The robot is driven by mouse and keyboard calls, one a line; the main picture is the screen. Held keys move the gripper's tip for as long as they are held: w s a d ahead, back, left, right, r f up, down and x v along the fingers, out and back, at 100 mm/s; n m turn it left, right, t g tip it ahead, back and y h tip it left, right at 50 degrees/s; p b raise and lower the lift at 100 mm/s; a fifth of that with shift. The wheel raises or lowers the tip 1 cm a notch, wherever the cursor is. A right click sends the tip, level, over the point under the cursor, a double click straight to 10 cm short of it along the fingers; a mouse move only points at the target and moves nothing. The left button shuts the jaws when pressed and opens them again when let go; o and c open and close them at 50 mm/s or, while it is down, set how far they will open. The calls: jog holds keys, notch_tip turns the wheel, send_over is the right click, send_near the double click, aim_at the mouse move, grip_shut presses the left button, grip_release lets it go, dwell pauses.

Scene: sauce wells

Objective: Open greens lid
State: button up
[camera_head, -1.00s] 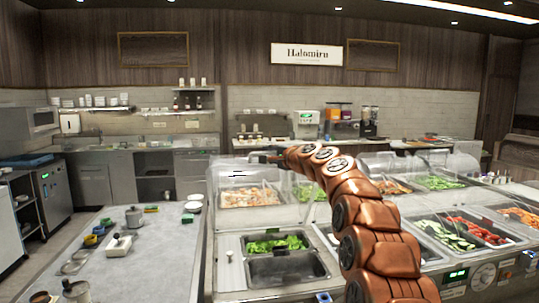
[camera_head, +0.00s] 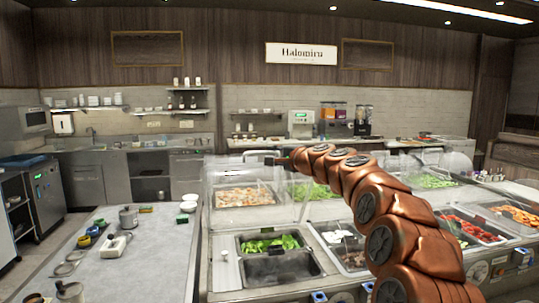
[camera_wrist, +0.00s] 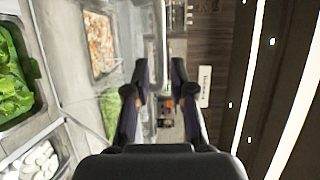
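Leafy greens (camera_head: 268,243) fill a dark well in the front row of the serving counter, and they also show at the left edge of the wrist view (camera_wrist: 12,85). More greens (camera_head: 316,191) lie in a back-row well behind clear panels. A clear cover (camera_head: 222,170) stands over the back-left well; I cannot tell which clear piece is the greens lid. My gripper (camera_head: 270,159) is raised above the back row, near that cover's top right.
An empty-looking dark well (camera_head: 280,267) lies in front of the greens. A well of orange-white food (camera_head: 243,196) sits at the back left. A worktable (camera_head: 150,260) with small containers stands at left. A sign (camera_head: 301,54) hangs on the far wall.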

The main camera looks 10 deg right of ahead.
jog(key=v, duration=0.6)
jog(key=shift+s, duration=0.25)
jog(key=s+a+f+n+g, duration=0.3)
jog(key=s+a+f, duration=0.15)
jog(key=s, duration=0.35)
jog(key=s+a+f+n+g, duration=0.3)
jog(key=s+a+f, duration=0.15)
jog(key=s, duration=0.35)
jog(key=s+a+f+n+g, duration=0.35)
jog(key=s+f, duration=0.25)
jog(key=s, duration=0.2)
jog(key=s+d+f+n+g+h, duration=0.1)
jog(key=s+d+f, duration=0.4)
jog(key=s, duration=0.6)
jog(key=s+d+f+n+g+h, duration=0.1)
jog(key=s+d+f+g+h, duration=0.3)
jog(key=s+f, duration=0.3)
jog(key=s+d+f+n+g+h, duration=0.1)
jog(key=s+d+f, duration=0.5)
jog(key=s, duration=1)
jog(key=shift+d+f+g+h, duration=0.4)
jog(key=shift+g+h, duration=0.45)
jog(key=shift+h, duration=0.05)
